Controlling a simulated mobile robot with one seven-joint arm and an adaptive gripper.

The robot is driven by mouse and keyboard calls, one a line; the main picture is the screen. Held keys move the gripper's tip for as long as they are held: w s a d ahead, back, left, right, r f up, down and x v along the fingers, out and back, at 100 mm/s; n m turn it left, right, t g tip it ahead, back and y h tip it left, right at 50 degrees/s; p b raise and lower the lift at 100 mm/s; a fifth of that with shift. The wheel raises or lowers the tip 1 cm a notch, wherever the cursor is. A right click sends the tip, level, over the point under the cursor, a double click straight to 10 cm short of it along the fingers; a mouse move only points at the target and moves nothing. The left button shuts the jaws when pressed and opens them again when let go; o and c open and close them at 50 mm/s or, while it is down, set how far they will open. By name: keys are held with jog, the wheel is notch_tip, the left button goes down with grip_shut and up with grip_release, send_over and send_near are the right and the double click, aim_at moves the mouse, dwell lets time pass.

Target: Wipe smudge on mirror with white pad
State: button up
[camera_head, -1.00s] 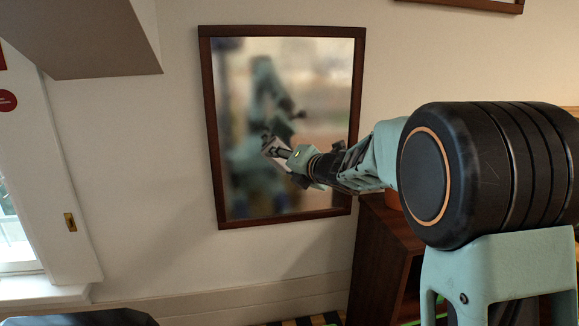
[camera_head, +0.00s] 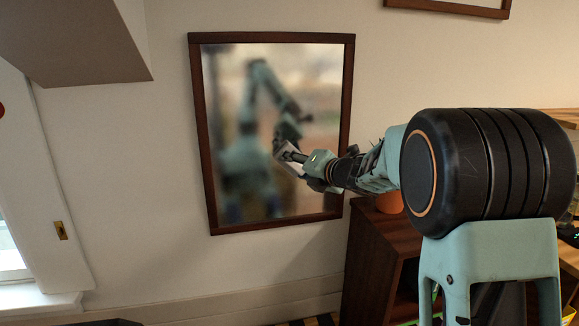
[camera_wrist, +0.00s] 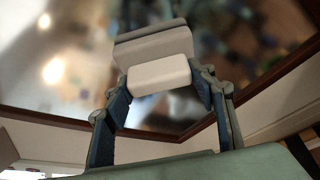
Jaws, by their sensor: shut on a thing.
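The mirror (camera_head: 235,100) hangs on the wall in a dark wooden frame. Its glass shows a blurred reflection of my arm. My gripper (camera_head: 289,152) is in front of the glass, a little right of its middle. In the wrist view my gripper (camera_wrist: 160,80) is shut on the white pad (camera_wrist: 160,76), with a finger on each side. The pad's reflection shows just above it, very close, but I cannot tell whether the pad touches the glass. I cannot make out a distinct smudge in the blurred glass.
A dark wooden cabinet (camera_head: 375,260) stands right of and below the mirror, with an orange pot (camera_head: 389,203) on top. A sloped ceiling part (camera_head: 80,50) juts out at upper left. A window (camera_head: 10,250) is at far left. The wall left of the mirror is clear.

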jog(key=shift+w+d+p, duration=0.55)
jog(key=shift+w+d, duration=0.35)
jog(key=shift+d, duration=2.15)
jog(key=shift+s+a+b, duration=0.35)
jog(key=shift+a+b, duration=0.3)
jog(key=shift+a, duration=0.6)
jog(key=shift+s+a+b, duration=0.4)
jog(key=shift+a+b, duration=0.25)
jog(key=shift+a, duration=0.6)
jog(key=shift+s+a+b, duration=0.35)
jog(key=shift+a+b, duration=0.3)
jog(key=shift+a, duration=0.6)
jog(key=shift+s+a+r+b, duration=0.1)
jog(key=shift+s+a+b, duration=0.15)
jog(key=shift+a, duration=0.45)
jog(key=shift+s+a+b, duration=0.15)
jog(key=shift+a+b, duration=0.05)
jog(key=shift+a, duration=0.55)
jog(key=shift+s+a+r+b, duration=0.1)
jog(key=shift+s+a+b, duration=0.15)
jog(key=shift+a, duration=0.45)
jog(key=shift+s+d+f+b, duration=0.1)
jog(key=shift+s+d+b, duration=0.25)
jog(key=shift+s, duration=0.55)
jog(key=shift+s+d+f+b, duration=0.15)
jog(key=shift+s+b, duration=0.25)
jog(key=shift+s, duration=0.55)
jog(key=shift+s+d+r+b, duration=0.1)
jog(key=shift+s+d+b, duration=0.25)
jog(key=shift+s, duration=0.55)
